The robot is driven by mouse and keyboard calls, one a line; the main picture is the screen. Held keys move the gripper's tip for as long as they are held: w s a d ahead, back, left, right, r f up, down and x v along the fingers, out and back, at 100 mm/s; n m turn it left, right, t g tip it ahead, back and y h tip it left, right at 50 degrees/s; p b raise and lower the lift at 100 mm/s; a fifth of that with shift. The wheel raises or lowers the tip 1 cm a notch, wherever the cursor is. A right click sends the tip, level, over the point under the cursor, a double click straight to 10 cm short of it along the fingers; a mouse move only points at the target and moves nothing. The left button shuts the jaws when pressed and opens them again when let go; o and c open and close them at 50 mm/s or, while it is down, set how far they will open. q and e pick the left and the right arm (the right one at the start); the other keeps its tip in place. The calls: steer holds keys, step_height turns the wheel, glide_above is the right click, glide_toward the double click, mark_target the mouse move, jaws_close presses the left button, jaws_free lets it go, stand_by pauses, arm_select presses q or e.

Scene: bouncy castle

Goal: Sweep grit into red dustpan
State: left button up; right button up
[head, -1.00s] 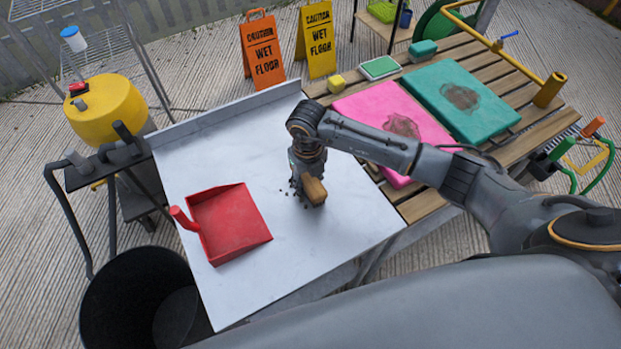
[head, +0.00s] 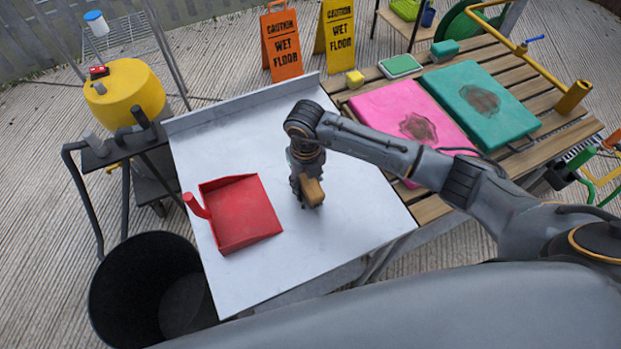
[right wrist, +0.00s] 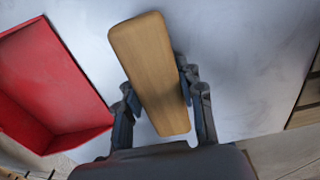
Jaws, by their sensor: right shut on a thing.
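The red dustpan (head: 243,212) lies on the white tabletop (head: 290,262), its handle pointing to the left and its open edge facing right. It also shows at the left of the right wrist view (right wrist: 50,85). My right gripper (head: 304,182) is shut on a wooden brush-like block (head: 313,192), low over the tabletop a little right of the dustpan. The block fills the middle of the right wrist view (right wrist: 152,65), between the fingers; its underside is hidden. No grit shows clearly now; it may be hidden by the block and gripper. My left gripper is out of view.
A raised lip (head: 240,103) runs along the table's back edge. Pink (head: 415,115) and teal (head: 480,98) pads lie on a slatted bench at right. A black bin (head: 150,290) stands at front left, a yellow tank (head: 125,95) behind it. Tabletop in front is clear.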

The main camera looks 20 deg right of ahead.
mark_target(279, 200)
steer(key=shift+s+a, duration=0.15)
steer(key=shift+a, duration=0.85)
steer(key=shift+s+a, duration=0.15)
steer(key=shift+a, duration=0.85)
steer(key=shift+a, duration=0.15)
steer(key=shift+s+a+b, duration=0.15)
steer(key=shift+a+b, duration=0.15)
steer(key=shift+a, duration=0.5)
steer(key=shift+s+a+b, duration=0.1)
steer(key=shift+a+b, duration=0.15)
steer(key=shift+a, duration=0.55)
steer(key=shift+r, duration=0.1)
steer(key=shift+r+p, duration=2.1)
steer(key=shift+r, duration=0.85)
